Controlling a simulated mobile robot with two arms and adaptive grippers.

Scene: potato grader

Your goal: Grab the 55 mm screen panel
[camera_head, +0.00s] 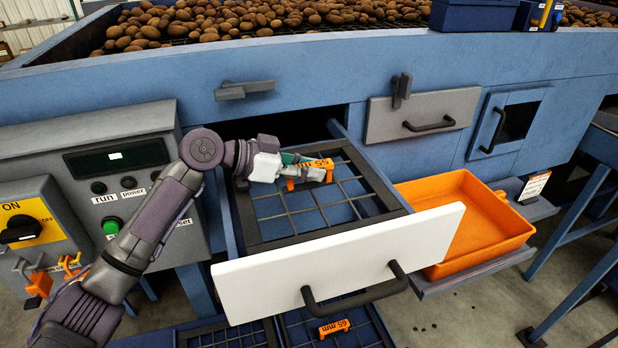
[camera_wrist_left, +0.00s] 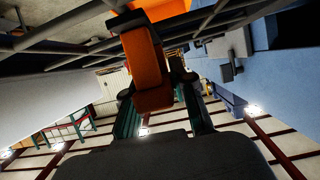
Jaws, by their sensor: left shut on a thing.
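The 55 mm screen panel (camera_head: 258,225) is a dark-framed grid lying in the open drawer with the white front (camera_head: 340,262). Its orange handle tag marked "55 mm" (camera_head: 309,170) is at the panel's far side. My left gripper (camera_head: 318,172) reaches over the drawer from the left and is shut on this orange handle. In the left wrist view, the orange handle (camera_wrist_left: 150,70) sits between the two fingers, with the dark grid bars above it. The panel appears to rest in the drawer; I cannot tell whether it is lifted. My right gripper is not in view.
A 65 mm panel (camera_head: 334,328) lies below the drawer. An orange tray (camera_head: 478,222) stands right of the drawer. The control box (camera_head: 115,165) is at left. The drawer's black handle (camera_head: 355,290) juts forward. Potatoes (camera_head: 250,18) fill the grader top.

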